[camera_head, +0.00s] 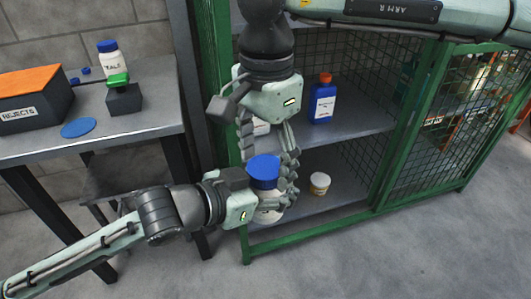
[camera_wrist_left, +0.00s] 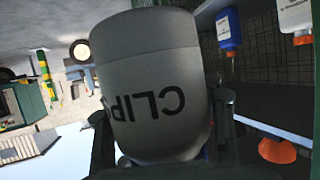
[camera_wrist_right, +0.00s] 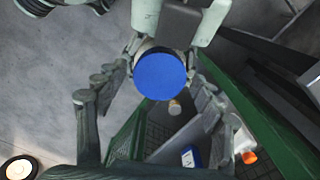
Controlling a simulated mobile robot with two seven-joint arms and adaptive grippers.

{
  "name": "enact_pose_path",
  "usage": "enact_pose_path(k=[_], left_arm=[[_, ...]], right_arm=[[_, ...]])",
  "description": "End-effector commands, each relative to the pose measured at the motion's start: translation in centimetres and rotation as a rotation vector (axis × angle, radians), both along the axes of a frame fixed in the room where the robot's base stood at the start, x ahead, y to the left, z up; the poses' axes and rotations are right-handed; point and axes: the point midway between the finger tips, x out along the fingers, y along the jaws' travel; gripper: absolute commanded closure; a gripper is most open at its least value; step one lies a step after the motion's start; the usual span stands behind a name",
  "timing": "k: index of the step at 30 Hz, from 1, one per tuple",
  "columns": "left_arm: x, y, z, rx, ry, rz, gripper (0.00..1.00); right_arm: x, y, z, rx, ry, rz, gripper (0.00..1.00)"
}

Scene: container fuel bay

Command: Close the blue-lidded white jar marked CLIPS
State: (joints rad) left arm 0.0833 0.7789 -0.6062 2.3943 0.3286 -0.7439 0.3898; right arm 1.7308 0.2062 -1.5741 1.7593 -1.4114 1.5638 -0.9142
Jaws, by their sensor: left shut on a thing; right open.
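The white jar (camera_head: 268,215) is held upright in the head view, with its blue lid (camera_head: 264,168) on top. Its CLIPS marking shows partly, upside down, on the jar side in the left wrist view (camera_wrist_left: 155,95). My left gripper (camera_head: 268,195) is shut around the jar's body. My right gripper (camera_head: 268,148) points down from above, open, its fingers either side of and above the lid. In the right wrist view the round lid (camera_wrist_right: 160,75) lies between the spread fingers, apparently untouched. I cannot tell how tightly the lid sits.
A green mesh cabinet stands behind, with a blue bottle (camera_head: 322,102) on its upper shelf and a small white-lidded tub (camera_head: 320,183) below. On the left table are the REJECTS box (camera_head: 35,97), a blue disc (camera_head: 78,128) and a blue-lidded TALC jar (camera_head: 113,62).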

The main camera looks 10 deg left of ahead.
Motion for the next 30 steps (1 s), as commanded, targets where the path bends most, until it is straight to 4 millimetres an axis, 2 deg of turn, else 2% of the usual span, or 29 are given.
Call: enact_pose_path(k=[2, 12, 15, 19, 27, 30], left_arm=[[0.01, -0.01, 0.10, -0.001, -0.002, 0.000, 1.00], [0.01, -0.02, 0.10, -0.001, -0.002, 0.000, 1.00], [0.01, -0.02, 0.11, -0.001, -0.002, 0.000, 1.00], [0.01, -0.02, 0.11, -0.001, -0.003, 0.000, 1.00], [0.01, -0.03, 0.12, -0.001, -0.003, 0.000, 1.00], [0.01, -0.03, 0.12, -0.001, -0.003, 0.000, 1.00]], right_arm=[[0.00, -0.01, 0.01, 0.000, 0.000, 0.000, 0.32], [-0.01, -0.02, 0.03, -0.001, 0.001, 0.000, 0.74], [-0.01, -0.02, 0.03, -0.001, 0.001, 0.000, 0.84], [-0.01, -0.02, 0.02, -0.001, 0.001, -0.068, 0.84], [-0.02, -0.03, -0.04, -0.002, 0.005, -0.511, 0.84], [-0.02, -0.03, -0.04, -0.002, 0.005, -0.586, 0.84]])
